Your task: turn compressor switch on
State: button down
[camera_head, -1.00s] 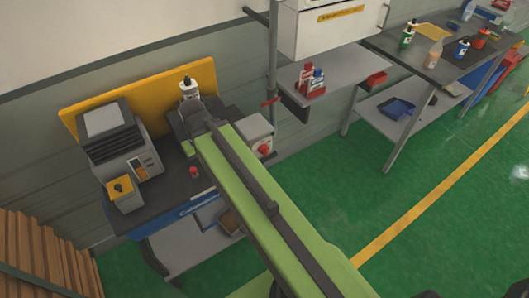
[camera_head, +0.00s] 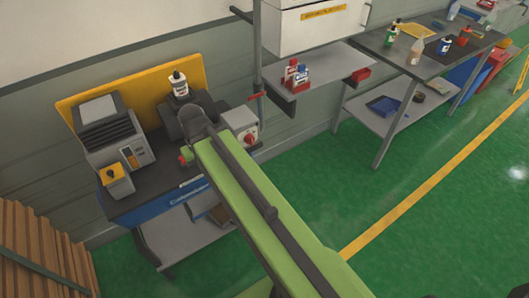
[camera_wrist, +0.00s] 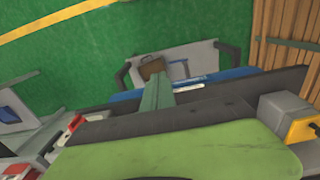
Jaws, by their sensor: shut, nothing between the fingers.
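A grey box with a yellow face and a dark knob (camera_head: 115,174) stands at the left front of the workbench. It also shows at the right of the wrist view (camera_wrist: 302,131). A second grey box with a red round knob (camera_head: 250,139) stands at the bench's right end. I cannot tell for sure which one is the compressor switch, nor its setting. My gripper (camera_wrist: 157,82) is shut and empty over the bench, between the two boxes. In the head view it is mostly hidden behind my green arm. It touches neither box as far as I can see.
A grey machine (camera_head: 112,135) stands behind the yellow-faced box. A white bottle (camera_head: 178,85) stands at the back. A small red part (camera_head: 184,159) is near the bench's front. A shelf with bottles (camera_head: 318,68) is to the right. Green floor (camera_head: 300,170) is open in front.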

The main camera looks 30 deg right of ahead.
aim_at(249, 139)
jog(key=u, duration=0.3)
jog(key=k, duration=1.4)
jog(key=u, duration=1)
jog(key=i, duration=0.95)
jog(key=z, duration=0.6)
jog(key=i, duration=0.9)
jog(key=z, duration=0.55)
